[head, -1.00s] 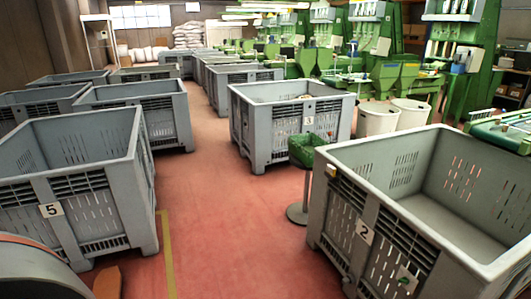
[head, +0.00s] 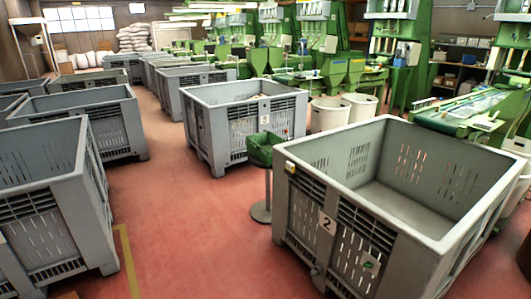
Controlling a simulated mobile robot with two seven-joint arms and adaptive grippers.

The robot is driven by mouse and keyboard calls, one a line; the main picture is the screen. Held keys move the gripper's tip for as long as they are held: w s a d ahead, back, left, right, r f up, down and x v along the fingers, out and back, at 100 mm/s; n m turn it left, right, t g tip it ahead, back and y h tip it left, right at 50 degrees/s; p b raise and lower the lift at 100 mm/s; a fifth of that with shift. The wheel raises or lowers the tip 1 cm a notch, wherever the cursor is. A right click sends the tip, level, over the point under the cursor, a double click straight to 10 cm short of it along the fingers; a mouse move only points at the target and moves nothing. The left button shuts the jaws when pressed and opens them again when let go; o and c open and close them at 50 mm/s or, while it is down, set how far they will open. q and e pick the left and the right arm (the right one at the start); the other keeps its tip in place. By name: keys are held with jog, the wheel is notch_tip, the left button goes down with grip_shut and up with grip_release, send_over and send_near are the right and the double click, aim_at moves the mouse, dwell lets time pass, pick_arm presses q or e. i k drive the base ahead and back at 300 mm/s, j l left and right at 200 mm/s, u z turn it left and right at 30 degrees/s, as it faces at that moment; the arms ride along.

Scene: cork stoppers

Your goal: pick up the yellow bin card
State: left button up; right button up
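A small yellow and white item (head: 290,166) sits at the near left top corner of the grey bin marked 2 (head: 300,215). It may be the yellow bin card, but it is too small to tell. No other yellow card shows clearly. Neither of my grippers is in view.
The bin marked 3 (head: 217,125) stands farther back. A green container on a stand (head: 262,150) is beside bin 2. More grey bins (head: 40,185) line the left. Red floor (head: 190,235) is clear between the rows, with a yellow line (head: 128,262). Green machines (head: 330,70) stand behind.

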aim_at(290, 167)
jog(key=i+l+z, duration=0.15)
jog(key=i, duration=0.55)
jog(key=i+l+z, duration=0.2)
jog(key=i, duration=0.5)
jog(key=j, duration=0.1)
